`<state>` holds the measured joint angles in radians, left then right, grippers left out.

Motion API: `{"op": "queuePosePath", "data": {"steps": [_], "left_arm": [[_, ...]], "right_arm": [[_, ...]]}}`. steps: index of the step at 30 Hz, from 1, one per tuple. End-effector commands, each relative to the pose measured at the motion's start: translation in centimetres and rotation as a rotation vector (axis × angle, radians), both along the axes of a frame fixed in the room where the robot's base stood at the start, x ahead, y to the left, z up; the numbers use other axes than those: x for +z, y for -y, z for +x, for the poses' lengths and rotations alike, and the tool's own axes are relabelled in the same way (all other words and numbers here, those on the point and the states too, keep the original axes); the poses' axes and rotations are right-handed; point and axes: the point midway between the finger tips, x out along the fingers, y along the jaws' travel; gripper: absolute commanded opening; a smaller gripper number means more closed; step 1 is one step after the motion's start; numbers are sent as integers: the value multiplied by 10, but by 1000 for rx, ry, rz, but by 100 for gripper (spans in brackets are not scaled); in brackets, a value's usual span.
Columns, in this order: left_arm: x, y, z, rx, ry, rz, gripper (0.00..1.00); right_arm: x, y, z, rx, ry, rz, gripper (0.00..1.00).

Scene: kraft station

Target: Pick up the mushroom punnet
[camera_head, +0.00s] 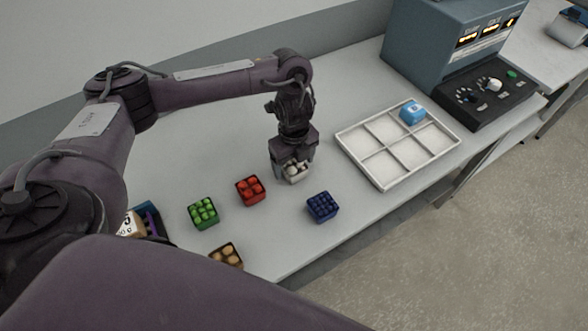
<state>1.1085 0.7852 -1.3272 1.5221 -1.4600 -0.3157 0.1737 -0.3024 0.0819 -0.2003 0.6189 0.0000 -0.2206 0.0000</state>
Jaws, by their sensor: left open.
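The mushroom punnet (296,177), a small box with pale round tops, stands on the grey table to the left of the white tray. My left gripper (292,168) points down over it, with its fingers at the punnet's sides and partly hiding it. The gripper is open; I cannot tell whether the fingers touch the punnet. My right gripper is not in view.
Red (250,190), green (203,212), dark blue (322,207) and tan (226,254) punnets stand nearby. The white divided tray (375,183) holds a blue item (412,112). A blue-grey machine (425,50) stands behind. The table's front edge is close to the dark blue punnet.

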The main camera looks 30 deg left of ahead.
Motion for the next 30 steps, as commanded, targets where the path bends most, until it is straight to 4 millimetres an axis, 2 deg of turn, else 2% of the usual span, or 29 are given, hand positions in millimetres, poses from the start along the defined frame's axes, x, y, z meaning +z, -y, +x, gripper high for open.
{"op": "queuePosePath", "data": {"steps": [1, 3, 11, 22, 30], "left_arm": [[-9, 1, -1, 2, -3, -2, 78], [-13, 1, 0, 0, -1, -2, 78], [-14, 0, 0, -1, 0, 0, 78], [-14, 0, 0, 0, 0, 0, 31], [-12, 0, 0, 0, 1, 0, 30]], "right_arm": [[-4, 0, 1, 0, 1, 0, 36], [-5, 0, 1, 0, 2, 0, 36], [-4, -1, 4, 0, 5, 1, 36], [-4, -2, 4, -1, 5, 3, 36], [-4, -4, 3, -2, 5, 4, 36]]}}
